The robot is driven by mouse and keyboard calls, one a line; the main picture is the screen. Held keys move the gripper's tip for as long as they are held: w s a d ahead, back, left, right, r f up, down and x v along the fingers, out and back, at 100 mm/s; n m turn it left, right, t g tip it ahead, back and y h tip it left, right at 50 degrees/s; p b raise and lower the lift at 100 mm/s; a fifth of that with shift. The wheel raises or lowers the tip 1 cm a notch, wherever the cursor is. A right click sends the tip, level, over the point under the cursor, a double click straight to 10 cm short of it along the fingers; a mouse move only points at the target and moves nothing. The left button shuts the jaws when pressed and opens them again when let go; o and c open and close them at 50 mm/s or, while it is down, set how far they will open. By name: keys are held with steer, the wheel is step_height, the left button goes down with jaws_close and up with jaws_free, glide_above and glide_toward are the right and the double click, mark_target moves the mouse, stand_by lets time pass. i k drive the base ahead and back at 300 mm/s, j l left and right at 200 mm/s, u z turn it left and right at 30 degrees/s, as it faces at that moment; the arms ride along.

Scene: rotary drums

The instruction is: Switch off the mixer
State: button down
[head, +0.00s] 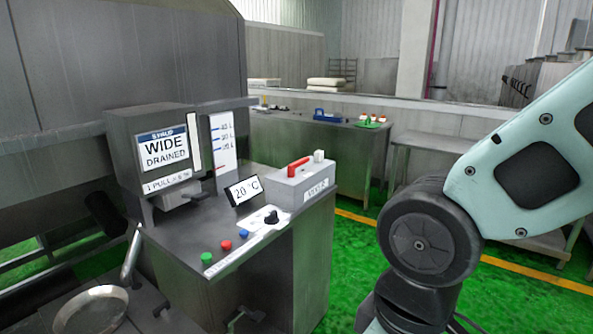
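The mixer's control panel tops a grey metal cabinet (265,275). Along its front edge are a green button (207,258), a red button (227,245) and a blue button (243,233), with a white label strip whose text is too small to read. A black knob (271,217) sits on a white plate to their right. Behind it, a grey box (303,187) carries a red lever (298,166) and a small white block. My arm shows at the right, apart from the panel. My gripper is not in view.
A round metal pan (91,310) is at the lower left. Benches (330,140) stand behind. Green floor is open to the cabinet's right.

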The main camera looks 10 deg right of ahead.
mark_target(291, 168)
steer(key=i+l, duration=0.15)
steer(key=i, duration=0.35)
steer(key=i+l+u, duration=0.15)
steer(key=i, duration=0.4)
steer(key=i+l, duration=0.25)
steer(key=i, duration=0.25)
steer(key=i+l+u, duration=0.15)
steer(key=i, duration=0.4)
